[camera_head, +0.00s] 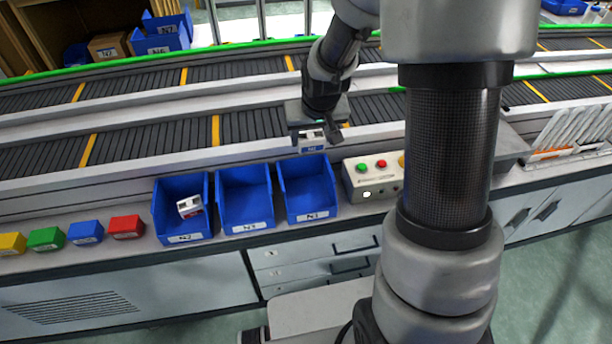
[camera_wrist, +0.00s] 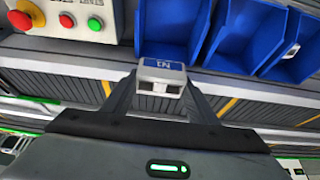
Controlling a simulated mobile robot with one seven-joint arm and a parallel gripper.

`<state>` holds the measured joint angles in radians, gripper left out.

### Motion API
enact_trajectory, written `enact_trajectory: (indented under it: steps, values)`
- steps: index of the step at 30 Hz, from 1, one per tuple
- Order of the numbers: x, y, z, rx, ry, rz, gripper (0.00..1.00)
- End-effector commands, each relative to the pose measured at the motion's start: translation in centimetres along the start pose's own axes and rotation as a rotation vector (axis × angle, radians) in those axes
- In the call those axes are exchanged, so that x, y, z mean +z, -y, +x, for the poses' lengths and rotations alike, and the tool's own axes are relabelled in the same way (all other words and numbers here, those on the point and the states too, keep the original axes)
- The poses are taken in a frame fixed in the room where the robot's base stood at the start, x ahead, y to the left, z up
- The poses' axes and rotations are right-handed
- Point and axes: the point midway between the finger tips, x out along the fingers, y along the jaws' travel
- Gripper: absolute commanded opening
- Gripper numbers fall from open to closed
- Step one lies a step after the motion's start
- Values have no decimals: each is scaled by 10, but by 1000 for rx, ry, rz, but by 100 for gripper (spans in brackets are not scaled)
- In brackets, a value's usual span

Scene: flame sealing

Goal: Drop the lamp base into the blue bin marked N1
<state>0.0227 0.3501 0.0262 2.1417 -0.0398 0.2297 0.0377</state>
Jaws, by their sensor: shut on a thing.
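My gripper (camera_head: 318,128) is shut on a small white block-like part with a blue label (camera_head: 312,148), which I take as the lamp base. In the wrist view the part (camera_wrist: 160,87) sits between the two fingers; its label is upside down and hard to read. The gripper holds it above the conveyor's near edge, behind the right blue bin (camera_head: 308,188). Three blue bins stand in a row: right, middle (camera_head: 245,197) and left (camera_head: 181,212).
A button box (camera_head: 372,176) stands right of the bins. Small yellow, green, blue and red boxes (camera_head: 86,232) line the counter at left. The conveyor (camera_head: 150,140) runs behind.

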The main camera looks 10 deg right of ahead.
Motion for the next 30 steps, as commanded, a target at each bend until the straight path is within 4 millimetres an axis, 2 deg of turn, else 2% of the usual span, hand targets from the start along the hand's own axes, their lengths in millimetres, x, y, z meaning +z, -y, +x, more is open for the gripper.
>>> enact_trajectory:
  steps: [15, 19, 27, 28, 30]
  values:
    - [22, 0, 49, 0, 0, 0, 30]
    - [24, 0, 55, 0, -1, 0, 30]
    - [24, 0, 55, 0, -1, 0, 30]
    - [24, 0, 55, 0, -1, 0, 58]
    - [24, 0, 55, 0, -1, 0, 70]
